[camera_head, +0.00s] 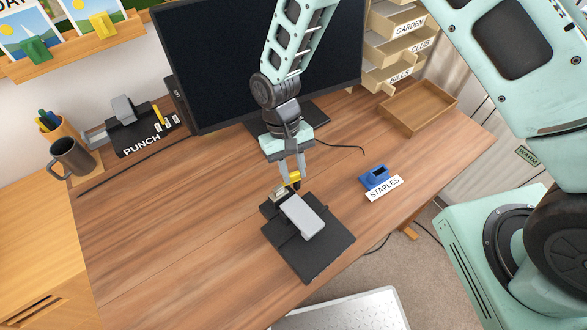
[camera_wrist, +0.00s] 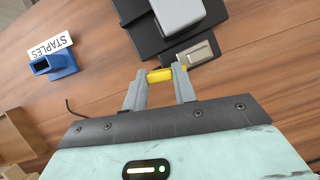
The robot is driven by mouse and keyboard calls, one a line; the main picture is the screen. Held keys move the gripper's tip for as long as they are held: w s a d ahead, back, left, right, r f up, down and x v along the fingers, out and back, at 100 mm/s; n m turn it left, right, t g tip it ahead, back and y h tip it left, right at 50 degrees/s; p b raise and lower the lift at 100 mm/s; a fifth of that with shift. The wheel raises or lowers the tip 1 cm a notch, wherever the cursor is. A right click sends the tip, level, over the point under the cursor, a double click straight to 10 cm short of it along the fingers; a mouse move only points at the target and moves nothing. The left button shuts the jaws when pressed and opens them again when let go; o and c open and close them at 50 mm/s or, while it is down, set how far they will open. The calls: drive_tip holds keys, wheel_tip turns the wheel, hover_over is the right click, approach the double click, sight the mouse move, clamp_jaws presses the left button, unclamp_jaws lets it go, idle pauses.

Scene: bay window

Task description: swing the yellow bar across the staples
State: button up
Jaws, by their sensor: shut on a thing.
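The yellow bar (camera_head: 294,177) is between the fingers of my gripper (camera_head: 290,176). In the wrist view the yellow bar (camera_wrist: 160,76) spans the gap between both fingertips (camera_wrist: 161,79), and my gripper is shut on it. Close by is a black base (camera_head: 310,252) with a grey block (camera_head: 303,216) on top. A small metal plate (camera_wrist: 195,54) lies at the base's edge near the bar. Whether the bar joins the base is hard to tell. A blue holder (camera_head: 374,177) stands behind a white STAPLES label (camera_head: 384,188); no loose staples are distinguishable.
A monitor (camera_head: 250,60) stands behind my arm. A PUNCH device (camera_head: 130,125) and a mug (camera_head: 72,157) are at the left. A wooden tray (camera_head: 418,108) is at the back right. The desk left of the base is clear; its front edge is close.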

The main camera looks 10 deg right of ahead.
drive_tip(key=shift+s+n+h, duration=0.1)
drive_tip(key=shift+n+h, duration=0.4)
drive_tip(key=shift+n, duration=0.8)
drive_tip(key=shift+n+b, duration=0.3)
drive_tip(key=o, duration=1)
